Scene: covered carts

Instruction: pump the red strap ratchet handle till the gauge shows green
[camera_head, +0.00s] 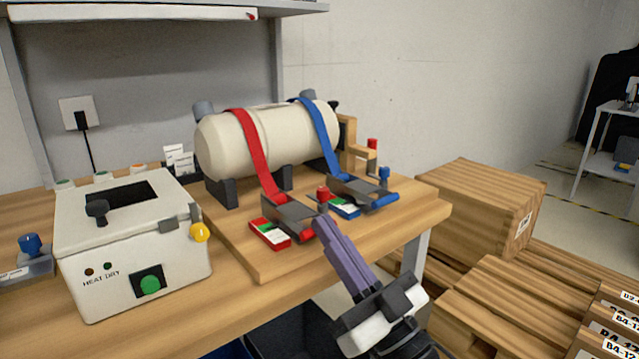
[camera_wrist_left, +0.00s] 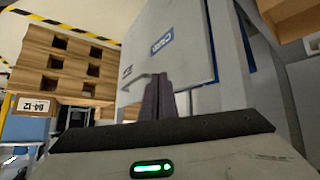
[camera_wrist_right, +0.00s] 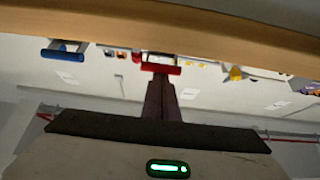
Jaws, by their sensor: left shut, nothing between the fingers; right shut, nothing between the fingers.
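A red strap (camera_head: 257,155) runs over a cream cylinder (camera_head: 215,150) down to a grey ratchet (camera_head: 288,208) with red end parts. The red-framed gauge (camera_head: 270,234) lies beside it, with white and green areas; its reading is too small to tell. My right gripper (camera_head: 322,217) is shut and empty, its tips close to the ratchet's right end. In the right wrist view a red bar (camera_wrist_right: 160,68) shows just beyond the fingertips; whether they touch I cannot tell. My left gripper (camera_wrist_left: 157,80) is shut and empty in the left wrist view, away from the ratchet.
A blue strap (camera_head: 318,135) with its own ratchet (camera_head: 355,191) and gauge (camera_head: 344,207) lies to the right. A white heat box (camera_head: 125,240) stands left on the table. Wooden crates (camera_head: 480,205) are at the right, below the table top.

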